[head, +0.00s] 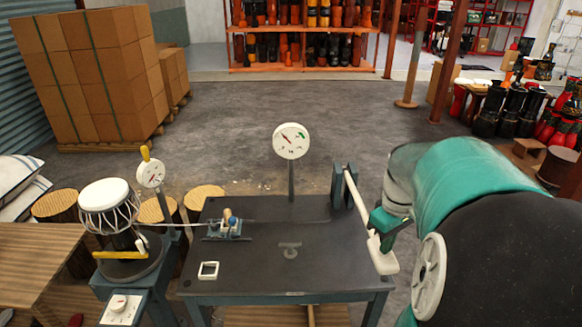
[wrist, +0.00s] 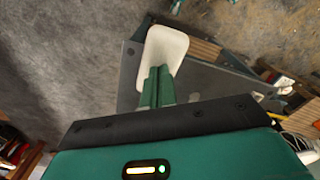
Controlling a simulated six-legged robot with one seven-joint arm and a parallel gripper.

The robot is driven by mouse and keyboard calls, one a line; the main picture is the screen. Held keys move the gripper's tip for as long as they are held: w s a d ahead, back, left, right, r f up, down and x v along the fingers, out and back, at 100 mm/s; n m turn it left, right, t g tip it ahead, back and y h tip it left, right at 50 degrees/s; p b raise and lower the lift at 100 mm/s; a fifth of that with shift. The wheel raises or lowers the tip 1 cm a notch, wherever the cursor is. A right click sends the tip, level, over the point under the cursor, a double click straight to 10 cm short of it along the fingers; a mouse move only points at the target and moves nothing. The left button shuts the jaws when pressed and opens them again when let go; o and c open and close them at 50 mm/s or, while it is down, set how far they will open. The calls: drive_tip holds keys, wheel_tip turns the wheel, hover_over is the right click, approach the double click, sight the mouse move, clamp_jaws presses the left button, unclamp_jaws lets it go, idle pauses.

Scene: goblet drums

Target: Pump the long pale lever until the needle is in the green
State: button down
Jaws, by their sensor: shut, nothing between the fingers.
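The long pale lever (head: 364,218) runs from a dark upright bracket (head: 338,190) at the table's right side down toward the front, ending in a wide white paddle (head: 383,258). My gripper (head: 377,232) is shut and empty, at the lever just behind the paddle. In the wrist view, the closed green fingers (wrist: 158,72) overlap the white paddle (wrist: 168,48); I cannot tell whether they touch it. The round white gauge (head: 291,141) stands on a post at the table's back. Its needle points up and left, and the green mark is at the upper right.
At left are a goblet drum (head: 108,208) on a stand and a smaller gauge (head: 151,174). Stacked boxes (head: 95,75) stand behind. The floor behind the table is clear.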

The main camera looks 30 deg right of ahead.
wheel_tip(320, 180, down, 17)
drive_tip(key=r, duration=1.8)
drive_tip(key=shift+s+a+r, duration=0.1)
drive_tip(key=shift+s, duration=0.1)
idle(0.8)
wheel_tip(320, 180, down, 18)
wheel_tip(320, 180, up, 18)
drive_tip(key=shift+s, duration=0.1)
idle(1.4)
idle(0.6)
